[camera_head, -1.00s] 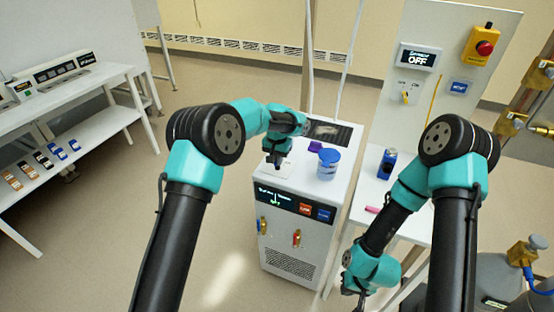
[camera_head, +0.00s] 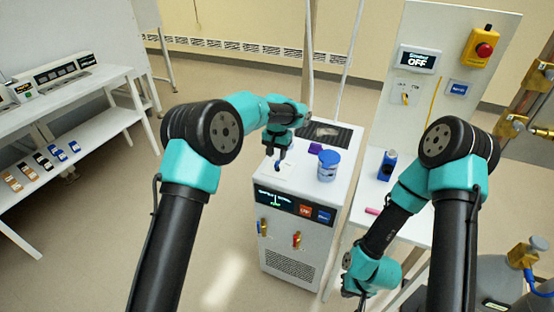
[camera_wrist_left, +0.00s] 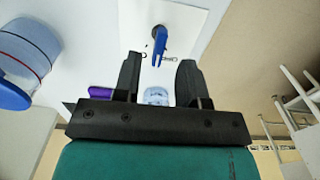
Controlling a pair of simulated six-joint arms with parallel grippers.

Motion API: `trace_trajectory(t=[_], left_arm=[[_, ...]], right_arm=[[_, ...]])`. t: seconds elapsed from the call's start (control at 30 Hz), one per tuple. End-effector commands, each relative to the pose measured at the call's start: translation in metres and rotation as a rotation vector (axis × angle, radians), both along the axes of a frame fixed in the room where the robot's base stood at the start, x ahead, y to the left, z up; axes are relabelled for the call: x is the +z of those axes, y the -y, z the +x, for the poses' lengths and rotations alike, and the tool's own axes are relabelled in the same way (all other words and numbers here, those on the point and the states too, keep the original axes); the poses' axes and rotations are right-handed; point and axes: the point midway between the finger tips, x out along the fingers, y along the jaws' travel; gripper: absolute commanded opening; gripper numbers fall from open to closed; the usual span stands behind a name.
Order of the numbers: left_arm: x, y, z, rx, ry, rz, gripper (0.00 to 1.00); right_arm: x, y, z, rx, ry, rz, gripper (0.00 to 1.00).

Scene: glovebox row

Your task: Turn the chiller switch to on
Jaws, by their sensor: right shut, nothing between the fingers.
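The white chiller (camera_head: 290,268) stands at centre, with a dark front panel (camera_head: 277,201) whose small text is too small to read. The chiller switch is a blue lever (camera_wrist_left: 162,40) on a pale plate on the chiller top; it also shows in the head view (camera_head: 281,163). My left gripper (camera_wrist_left: 158,75) is open and empty, its fingers pointing toward the lever, which shows beyond and between the tips. In the head view my left gripper (camera_head: 277,152) is just above the lever. My right gripper (camera_head: 361,293) is shut and empty, low beside the chiller's right side.
A blue-lidded jar (camera_head: 328,166) and a purple item (camera_head: 315,148) stand on the chiller top, right of the switch. A blue bottle (camera_head: 387,166) stands on the side table. An upright panel carries a display (camera_head: 416,60) reading OFF and a red emergency button (camera_head: 485,48).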

Motion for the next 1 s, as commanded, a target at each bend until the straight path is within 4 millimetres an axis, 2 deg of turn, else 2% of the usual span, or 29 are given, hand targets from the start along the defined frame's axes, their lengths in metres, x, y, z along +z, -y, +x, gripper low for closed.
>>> trace_trajectory(t=[0.1,0.6,0.8,1.0], left_arm=[[0.025,0.001,0.000,0.000,0.005,-0.002,0.38],[0.117,0.000,0.000,0.000,0.004,-0.002,0.38],[0.134,0.000,0.000,-0.001,0.001,0.000,0.38],[0.136,0.000,0.000,-0.001,0.001,0.000,0.38]], right_arm=[[0.000,0.000,0.000,0.000,0.000,0.000,0.00],[0.000,0.000,0.000,0.000,0.000,0.000,0.00],[0.000,0.000,0.000,0.000,0.000,0.000,0.00],[0.000,0.000,0.000,0.000,0.000,0.000,0.00]])
